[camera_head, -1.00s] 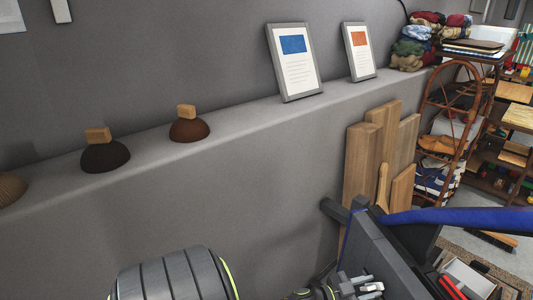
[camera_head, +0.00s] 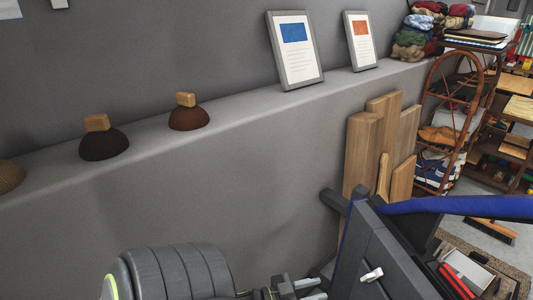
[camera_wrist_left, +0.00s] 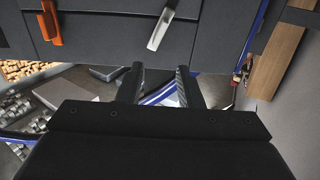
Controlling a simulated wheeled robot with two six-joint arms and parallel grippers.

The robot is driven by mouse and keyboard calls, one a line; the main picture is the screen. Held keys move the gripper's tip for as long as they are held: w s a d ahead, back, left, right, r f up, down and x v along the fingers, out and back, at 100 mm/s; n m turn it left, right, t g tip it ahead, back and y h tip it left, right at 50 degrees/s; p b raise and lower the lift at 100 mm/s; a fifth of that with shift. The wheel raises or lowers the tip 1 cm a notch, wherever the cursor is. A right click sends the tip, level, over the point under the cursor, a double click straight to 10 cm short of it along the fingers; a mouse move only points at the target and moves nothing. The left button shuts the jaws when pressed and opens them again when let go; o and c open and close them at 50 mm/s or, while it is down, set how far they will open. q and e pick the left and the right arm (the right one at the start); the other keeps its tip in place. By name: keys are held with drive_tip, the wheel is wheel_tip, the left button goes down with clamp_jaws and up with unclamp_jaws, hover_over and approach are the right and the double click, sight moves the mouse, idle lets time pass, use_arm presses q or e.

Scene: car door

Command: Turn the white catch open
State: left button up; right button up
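The white catch (camera_head: 372,275) is a small lever on the dark grey door panel (camera_head: 385,245), at the lower right of the head view. My right gripper is not in view.
A grey wall with a ledge (camera_head: 230,120) runs behind, bearing brushes and two framed sheets. Wooden boards (camera_head: 370,150) lean on the wall behind the panel. A blue bar (camera_head: 460,206) runs right from the panel. A tray with red-handled tools (camera_head: 465,270) is at the lower right.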

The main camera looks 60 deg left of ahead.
use_arm(q)
drive_tip(key=s+a+f+n+g+y+p, duration=0.1)
drive_tip(key=s+f+g+y+p, duration=0.1)
drive_tip(key=s+f, duration=0.4)
drive_tip(key=s+a+f+n+g+y+p, duration=0.2)
drive_tip(key=s+f+g+y, duration=0.2)
drive_tip(key=f, duration=1.2)
drive_tip(key=shift+s+a+f+n+g, duration=0.2)
drive_tip(key=shift+s+f+n+g, duration=0.1)
drive_tip(key=shift+s+g, duration=0.85)
drive_tip(key=shift+w, duration=0.15)
drive_tip(key=m+t+h+b, duration=0.6)
drive_tip(key=m+t+b, duration=0.2)
drive_tip(key=b, duration=0.1)
approach(364, 278)
drive_tip(key=p+x, duration=0.2)
drive_tip(key=x, duration=0.9)
drive_tip(key=shift+w, duration=0.1)
